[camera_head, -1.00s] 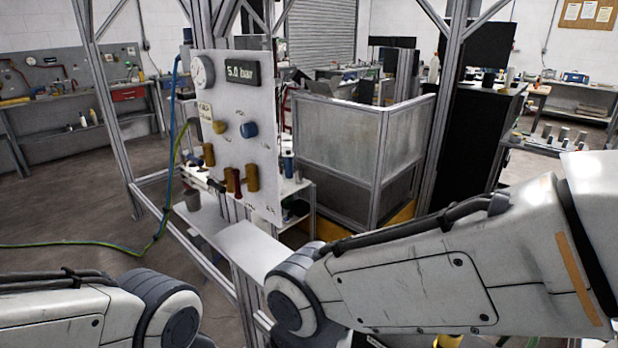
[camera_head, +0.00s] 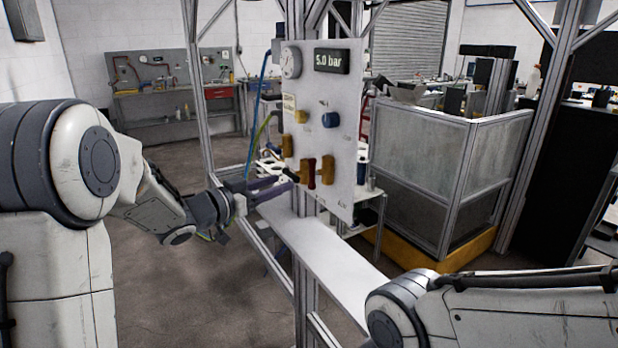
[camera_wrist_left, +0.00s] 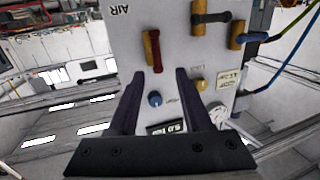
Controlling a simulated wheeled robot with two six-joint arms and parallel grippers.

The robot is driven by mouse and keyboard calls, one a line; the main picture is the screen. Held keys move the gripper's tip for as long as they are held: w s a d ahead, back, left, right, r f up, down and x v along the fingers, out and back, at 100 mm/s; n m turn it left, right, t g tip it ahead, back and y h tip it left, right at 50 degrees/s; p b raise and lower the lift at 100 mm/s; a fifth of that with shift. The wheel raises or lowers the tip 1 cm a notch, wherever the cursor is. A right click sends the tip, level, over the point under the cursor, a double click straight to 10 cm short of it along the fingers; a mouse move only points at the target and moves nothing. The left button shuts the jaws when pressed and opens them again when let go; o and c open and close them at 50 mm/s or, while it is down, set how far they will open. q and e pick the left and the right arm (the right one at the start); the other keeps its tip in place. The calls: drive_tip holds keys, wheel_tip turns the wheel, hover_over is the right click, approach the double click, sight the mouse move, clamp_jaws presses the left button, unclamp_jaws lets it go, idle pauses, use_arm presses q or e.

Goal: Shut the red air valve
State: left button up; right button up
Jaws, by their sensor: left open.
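The upright white panel (camera_head: 341,133) carries a display (camera_head: 331,61) reading 5.0 bar. Low on it is the red valve handle (camera_head: 311,173), beside orange-yellow valve bodies (camera_head: 327,170). In the left wrist view, where the panel appears upside down, the red handle (camera_wrist_left: 156,50) lies along its orange body, lengthwise up and down the picture. My left gripper (camera_head: 268,184) is open and empty, just left of the panel's lower part. My right gripper is out of view.
A blue knob (camera_head: 331,120) and a yellow knob (camera_head: 301,117) sit above the valves, with a round gauge (camera_head: 291,62) at top left. A white shelf (camera_head: 330,258) runs below the panel. A metal frame post (camera_head: 192,100) stands left, a fenced cell (camera_head: 425,155) right.

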sight(313, 174)
use_arm(q)
drive_tip(key=w+d+h+p, duration=0.1)
drive_tip(key=w+d, duration=0.5)
drive_tip(key=w, duration=0.1)
drive_tip(key=shift+d+m+p, duration=0.25)
drive_tip(key=shift+m+p, duration=0.05)
drive_tip(key=shift+w+r, duration=0.1)
clamp_jaws()
